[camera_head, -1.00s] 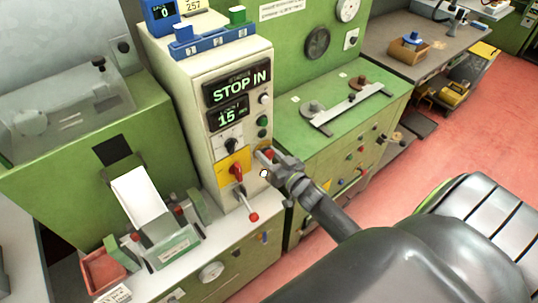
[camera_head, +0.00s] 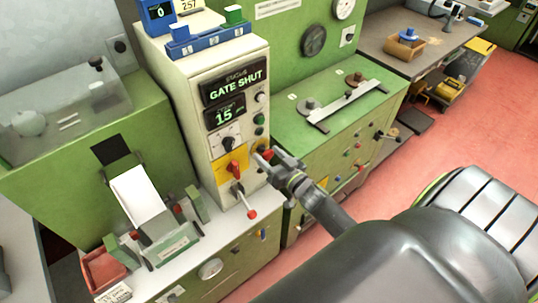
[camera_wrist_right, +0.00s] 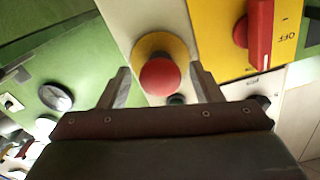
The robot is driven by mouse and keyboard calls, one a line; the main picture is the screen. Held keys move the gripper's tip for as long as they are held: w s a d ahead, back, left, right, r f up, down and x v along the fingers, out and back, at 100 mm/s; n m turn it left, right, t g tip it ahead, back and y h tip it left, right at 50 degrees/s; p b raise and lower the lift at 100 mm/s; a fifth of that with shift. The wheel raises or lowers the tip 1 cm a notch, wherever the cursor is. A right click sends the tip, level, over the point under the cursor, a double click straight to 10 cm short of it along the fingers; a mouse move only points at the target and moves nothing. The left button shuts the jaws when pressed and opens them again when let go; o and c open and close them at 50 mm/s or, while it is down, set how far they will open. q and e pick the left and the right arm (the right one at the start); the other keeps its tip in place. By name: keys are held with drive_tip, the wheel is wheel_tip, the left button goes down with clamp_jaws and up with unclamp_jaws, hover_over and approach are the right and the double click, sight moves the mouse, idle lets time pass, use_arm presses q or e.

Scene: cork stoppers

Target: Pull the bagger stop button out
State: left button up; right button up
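The bagger stop button (camera_wrist_right: 160,76) is a round red mushroom head on a yellow ring, seen close up in the right wrist view. In the head view it is a small red spot (camera_head: 267,155) on the cream panel, partly hidden by my right gripper. My right gripper (camera_head: 269,159) is in front of it, coming from the right. In the right wrist view its two fingers (camera_wrist_right: 162,87) are open, one on each side of the button, with gaps beside it. The panel's upper display (camera_head: 236,90) reads GATE SHUT. My left gripper is not in view.
A red rotary switch (camera_head: 234,167) on a yellow plate is close left of the button. A lever with a red knob (camera_head: 251,213) sticks out below. A green bench (camera_head: 300,130) stands right of the panel.

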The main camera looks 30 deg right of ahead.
drive_tip(key=shift+s+f, duration=0.1)
drive_tip(key=shift+s, duration=0.25)
drive_tip(key=s+d+b, duration=0.1)
drive_tip(key=s+b, duration=0.3)
drive_tip(key=s, duration=1.2)
drive_tip(key=shift+s+d, duration=0.15)
drive_tip(key=shift+s, duration=0.15)
drive_tip(key=s+d+f+g+h, duration=0.1)
drive_tip(key=s+f+g, duration=0.2)
drive_tip(key=f, duration=0.6)
drive_tip(key=s+d+f+g+h, duration=0.1)
drive_tip(key=s+f+g, duration=0.15)
drive_tip(key=f, duration=0.75)
drive_tip(key=s+d+f+g+h, duration=0.2)
drive_tip(key=f+g, duration=0.1)
drive_tip(key=f, duration=0.6)
drive_tip(key=s+a+f+g, duration=0.4)
drive_tip(key=s+f, duration=0.3)
drive_tip(key=s, duration=0.2)
drive_tip(key=s+a+f+n+g+y, duration=0.1)
drive_tip(key=s+a+f+g, duration=0.2)
drive_tip(key=s+f, duration=0.5)
drive_tip(key=shift+s+a+f+g, duration=0.35)
drive_tip(key=shift+s+g, duration=0.3)
drive_tip(key=shift+s, duration=0.6)
